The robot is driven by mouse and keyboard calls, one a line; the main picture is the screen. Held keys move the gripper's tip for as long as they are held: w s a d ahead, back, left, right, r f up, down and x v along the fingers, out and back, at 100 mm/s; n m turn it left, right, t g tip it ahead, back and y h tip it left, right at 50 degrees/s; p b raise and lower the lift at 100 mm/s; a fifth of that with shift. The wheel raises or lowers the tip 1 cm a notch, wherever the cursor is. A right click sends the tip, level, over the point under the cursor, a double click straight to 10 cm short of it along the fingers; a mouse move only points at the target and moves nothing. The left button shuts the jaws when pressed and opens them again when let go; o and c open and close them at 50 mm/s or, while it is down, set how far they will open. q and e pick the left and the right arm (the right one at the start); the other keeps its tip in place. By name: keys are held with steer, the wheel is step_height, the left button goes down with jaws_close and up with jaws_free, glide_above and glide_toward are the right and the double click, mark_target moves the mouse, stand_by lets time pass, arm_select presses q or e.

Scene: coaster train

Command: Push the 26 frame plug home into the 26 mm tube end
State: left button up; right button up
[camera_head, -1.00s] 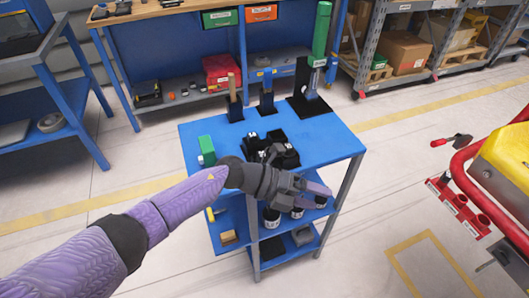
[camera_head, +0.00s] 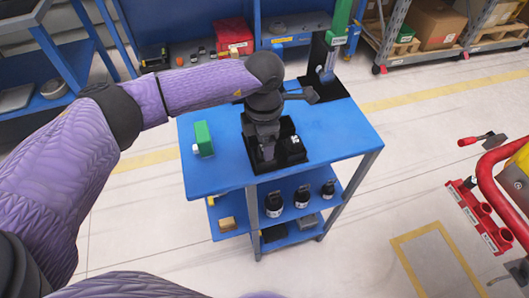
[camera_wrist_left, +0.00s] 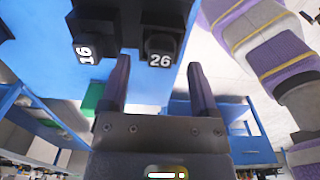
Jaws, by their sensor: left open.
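My left gripper (camera_head: 268,156) points down over the black holder (camera_head: 291,147) on the blue table, its jaws open. In the left wrist view, a black piece labelled 26 (camera_wrist_left: 160,50) lies just beyond and between the open fingertips (camera_wrist_left: 158,66). It is not gripped. A similar black piece labelled 16 (camera_wrist_left: 86,50) sits to its left. In the head view my gripper hides part of the holder. A green upright piece with a silver tube (camera_head: 329,70) stands on a black base at the back right; I cannot read a 26 mm mark there. My right gripper is not in view.
A green block (camera_head: 203,138) with a white end stands at the table's (camera_head: 225,175) left. Black jars (camera_head: 302,196) stand on the shelf below. The table's front right top is clear. A red-railed cart (camera_head: 480,205) stands at the right.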

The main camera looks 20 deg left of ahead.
arm_select(q)
step_height(320, 180, down, 2)
steer(key=shift+f, duration=0.15)
jaws_close()
stand_by(0.3)
step_height(320, 180, up, 10)
steer(key=p, duration=0.2)
